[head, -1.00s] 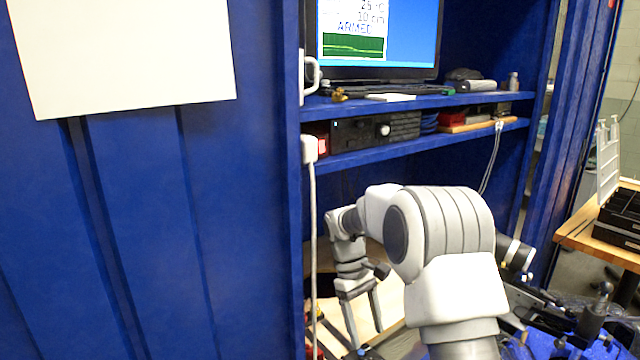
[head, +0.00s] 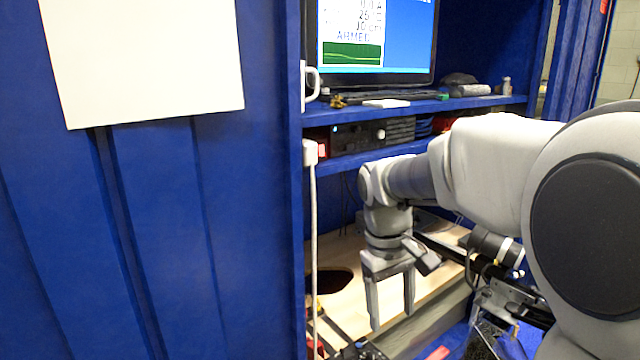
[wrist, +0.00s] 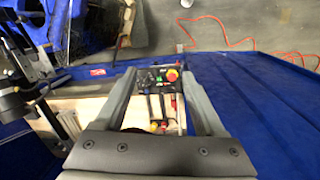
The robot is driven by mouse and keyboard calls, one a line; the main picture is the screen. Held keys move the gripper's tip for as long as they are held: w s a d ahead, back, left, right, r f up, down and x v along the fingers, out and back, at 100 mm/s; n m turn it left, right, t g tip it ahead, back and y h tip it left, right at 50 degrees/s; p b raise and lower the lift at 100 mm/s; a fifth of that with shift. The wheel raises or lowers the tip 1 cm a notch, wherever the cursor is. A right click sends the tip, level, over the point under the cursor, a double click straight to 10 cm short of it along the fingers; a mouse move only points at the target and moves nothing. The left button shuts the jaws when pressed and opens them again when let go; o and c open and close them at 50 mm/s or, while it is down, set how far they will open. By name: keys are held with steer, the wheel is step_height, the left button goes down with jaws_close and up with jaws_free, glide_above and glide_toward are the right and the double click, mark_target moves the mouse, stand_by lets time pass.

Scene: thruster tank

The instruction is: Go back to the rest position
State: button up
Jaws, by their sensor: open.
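My gripper (head: 392,305) hangs fingers down in front of the blue cabinet in the head view, at the height of the wooden bench top (head: 437,262). Its two fingers are apart with nothing between them. In the wrist view the open fingers (wrist: 165,88) reach forward over a control box with a red and yellow knob (wrist: 172,75) and a green button. The fingers look clear of the box, though the exact gap is hard to tell. My arm covers much of the right side of the head view.
The blue cabinet wall (head: 200,250) fills the left. Shelves hold a monitor (head: 405,40) and a black device (head: 360,134). A white cable (head: 313,230) runs down the cabinet edge. A dark round hole (head: 332,281) shows in the bench. An orange cord (wrist: 225,35) lies on the floor.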

steer(key=s+d+r+m+t+p, duration=0.1)
steer(key=s+r+m+t, duration=0.1)
steer(key=s, duration=0.7)
steer(key=s+d+r+m+t+y+p, duration=0.1)
steer(key=s+r+m+t, duration=0.1)
steer(key=s, duration=0.6)
step_height(320, 180, up, 2)
steer(key=shift+s+r+m+t+y, duration=0.2)
steer(key=shift+s+m+t+y, duration=0.15)
steer(key=shift+t, duration=0.55)
steer(key=shift+a, duration=0.1)
